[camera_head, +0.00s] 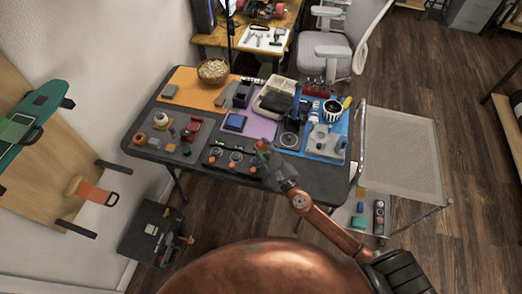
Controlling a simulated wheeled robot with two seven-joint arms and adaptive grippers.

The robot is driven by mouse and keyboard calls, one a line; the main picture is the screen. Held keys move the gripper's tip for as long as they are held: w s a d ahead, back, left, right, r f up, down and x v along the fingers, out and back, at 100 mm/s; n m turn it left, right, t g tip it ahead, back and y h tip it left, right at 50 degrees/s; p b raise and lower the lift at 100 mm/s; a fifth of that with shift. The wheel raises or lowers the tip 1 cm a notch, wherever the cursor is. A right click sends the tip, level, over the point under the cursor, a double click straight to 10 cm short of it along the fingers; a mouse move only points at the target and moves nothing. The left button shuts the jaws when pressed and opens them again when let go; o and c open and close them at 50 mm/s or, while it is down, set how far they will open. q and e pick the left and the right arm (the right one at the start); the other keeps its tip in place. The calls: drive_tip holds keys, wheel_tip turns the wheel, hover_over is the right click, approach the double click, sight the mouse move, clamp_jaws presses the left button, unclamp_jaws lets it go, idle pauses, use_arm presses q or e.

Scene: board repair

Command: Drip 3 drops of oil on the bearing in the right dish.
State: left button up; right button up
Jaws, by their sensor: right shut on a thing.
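My right gripper (271,163) comes in from the lower right and is over the front edge of the dark table, right of its middle. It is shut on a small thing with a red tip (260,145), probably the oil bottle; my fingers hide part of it. A dark panel (223,167) at the table's front edge carries small round orange-and-dark pieces (233,156), possibly the dishes. The right-hand one is close beside my gripper. A bearing is too small to make out, and I see no drop. My left gripper is not in view.
The table (145,136) is crowded. An orange mat (188,92) with a wicker bowl (213,70) is at the back left. A blue mat (340,127) with tools and a white-and-black cup (332,109) is at the right.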

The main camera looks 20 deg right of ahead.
drive_tip(key=f+n+b, duration=0.1)
drive_tip(key=n, duration=0.1)
drive_tip(key=d+f+n+b, duration=0.1)
drive_tip(key=n, duration=0.1)
drive_tip(key=f+n, duration=0.1)
drive_tip(key=shift+w+d+f+n+b, duration=0.15)
drive_tip(key=shift+d+f+n+b, duration=0.15)
drive_tip(key=shift+n+b, duration=0.1)
drive_tip(key=shift+r+n+p, duration=0.6)
drive_tip(key=shift+r+p, duration=0.25)
drive_tip(key=shift+p, duration=0.4)
drive_tip(key=shift+r+n+p, duration=0.15)
drive_tip(key=shift+n+p, duration=0.15)
drive_tip(key=shift+p, duration=0.05)
drive_tip(key=shift+r+n+p, duration=0.15)
drive_tip(key=shift+n+p, duration=0.4)
drive_tip(key=shift+n, duration=0.05)
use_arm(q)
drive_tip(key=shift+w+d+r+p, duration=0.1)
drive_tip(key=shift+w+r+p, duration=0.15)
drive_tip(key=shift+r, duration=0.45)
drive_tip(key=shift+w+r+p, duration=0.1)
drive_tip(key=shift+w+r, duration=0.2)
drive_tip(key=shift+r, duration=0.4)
use_arm(e)
drive_tip(key=shift+n, duration=0.4)
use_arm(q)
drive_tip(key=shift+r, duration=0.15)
